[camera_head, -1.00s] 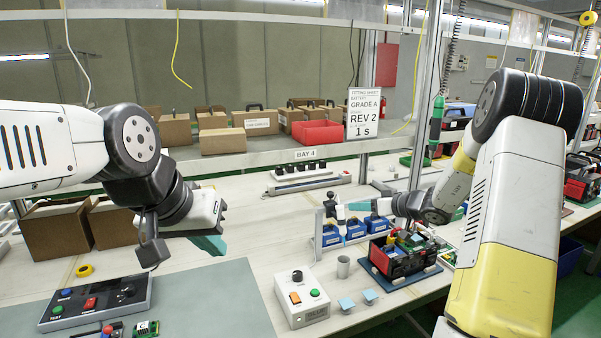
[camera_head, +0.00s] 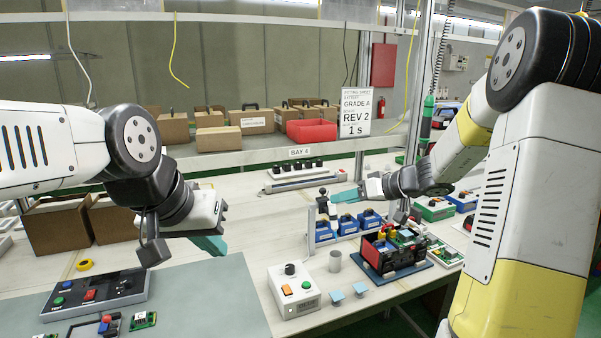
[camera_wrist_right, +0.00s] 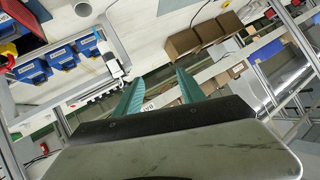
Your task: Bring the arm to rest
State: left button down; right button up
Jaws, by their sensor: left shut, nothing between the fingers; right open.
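My right arm reaches in from the right in the head view. Its gripper (camera_head: 347,196) points left above the blue boxes (camera_head: 345,226), clear of the bench. In the right wrist view its two teal fingers (camera_wrist_right: 159,88) are apart with nothing held between them. My left gripper (camera_head: 212,245) hangs over the left part of the bench. Its teal fingers are shut and empty, and they touch nothing that I can see.
A black and red unit (camera_head: 393,252) stands on a blue mat, with a grey cup (camera_head: 335,261) and switch box (camera_head: 295,291) beside it. A control panel (camera_head: 95,294) lies at left. A shelf holds cartons and a red bin (camera_head: 312,131). The bench middle is fairly clear.

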jog(key=s+a+r+g+h, duration=0.1)
jog(key=s+a+r, duration=0.15)
jog(key=s, duration=0.45)
jog(key=s+a+r+g+h, duration=0.1)
jog(key=s+a+r+g, duration=0.15)
jog(key=s, duration=0.45)
jog(key=s+d+m+t+h, duration=0.1)
jog(key=s+d+m+h, duration=0.1)
jog(key=s, duration=0.6)
jog(key=s+d+r+m+t+h, duration=0.1)
jog(key=s+d+m+h, duration=0.2)
jog(key=s, duration=0.4)
jog(key=shift+s+d, duration=0.4)
jog(key=shift+d, duration=0.4)
